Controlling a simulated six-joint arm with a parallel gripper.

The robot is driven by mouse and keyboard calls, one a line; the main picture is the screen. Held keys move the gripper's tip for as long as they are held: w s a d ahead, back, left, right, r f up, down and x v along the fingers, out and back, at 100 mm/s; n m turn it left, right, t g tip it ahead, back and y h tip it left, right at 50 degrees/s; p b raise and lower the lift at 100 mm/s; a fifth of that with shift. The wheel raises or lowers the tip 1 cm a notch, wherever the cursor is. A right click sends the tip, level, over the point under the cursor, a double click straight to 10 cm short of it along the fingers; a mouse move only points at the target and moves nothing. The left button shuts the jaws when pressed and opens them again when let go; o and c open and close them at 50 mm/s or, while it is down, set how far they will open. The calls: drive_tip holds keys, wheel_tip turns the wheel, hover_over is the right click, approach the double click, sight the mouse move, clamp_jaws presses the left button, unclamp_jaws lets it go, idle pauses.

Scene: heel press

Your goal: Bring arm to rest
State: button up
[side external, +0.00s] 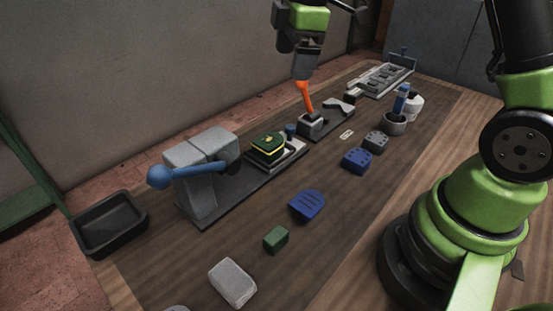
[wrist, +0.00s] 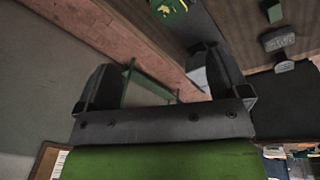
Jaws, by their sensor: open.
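My gripper (side external: 304,74) hangs at the top middle of the side view, just above an orange lever (side external: 305,97) in the picture. Whether they touch is unclear there. In the wrist view my gripper (wrist: 152,80) has its two dark fingers wide apart, with no object held between them. The floor and a green frame (wrist: 148,82) show through the gap. The press (side external: 200,170) with its blue-knobbed lever stands at the left of the bench (side external: 365,190). A dark green and yellow piece (side external: 268,146) sits on a light plate beside it.
A black tray (side external: 108,224) is at the lower left. A blue ribbed piece (side external: 307,205), a green block (side external: 276,239) and a grey block (side external: 232,282) lie on the near bench. Blue (side external: 357,160) and grey (side external: 376,141) blocks and a cup (side external: 394,124) stand farther back.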

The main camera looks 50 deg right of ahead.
drive_tip(key=s+a+r+m+t, duration=0.3)
drive_tip(key=s+a+r+m, duration=0.2)
drive_tip(key=s+r+m, duration=0.45)
drive_tip(key=s+a+f+m+t+y, duration=0.1)
drive_tip(key=s+a+m+t, duration=0.1)
drive_tip(key=s+m, duration=0.4)
drive_tip(key=s, duration=0.5)
drive_tip(key=shift+a+f+y, duration=0.3)
drive_tip(key=shift+a+y, duration=0.05)
drive_tip(key=shift+y, duration=0.05)
